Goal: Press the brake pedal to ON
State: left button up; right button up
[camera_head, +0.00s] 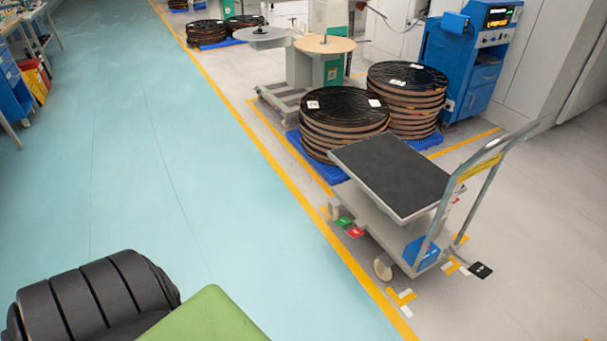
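A platform trolley (390,176) with a dark top and a grey metal push handle (468,176) stands on the grey floor at the right, just beyond the yellow line. Low at its left side are a small green pedal-like piece (344,222) and a red one (356,232), next to each other, with small pale markings. I cannot tell from here which is pressed, or whether the brake is on. A front caster (383,269) shows below the deck. Neither of my grippers is in view.
Stacks of dark reels (345,118) on blue pallets stand close behind the trolley. A blue machine cabinet (470,60) is at the back right. A blue box (421,252) is under the handle end. A black flat piece (481,270) lies nearby. The teal floor (150,170) at left is clear.

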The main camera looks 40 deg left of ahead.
aim_at(352, 230)
jog(key=u, duration=1)
jog(key=i+j+z, duration=0.45)
jog(key=i, duration=0.35)
jog(key=i+j+z, duration=0.5)
jog(key=i+j, duration=0.15)
jog(key=i, duration=0.1)
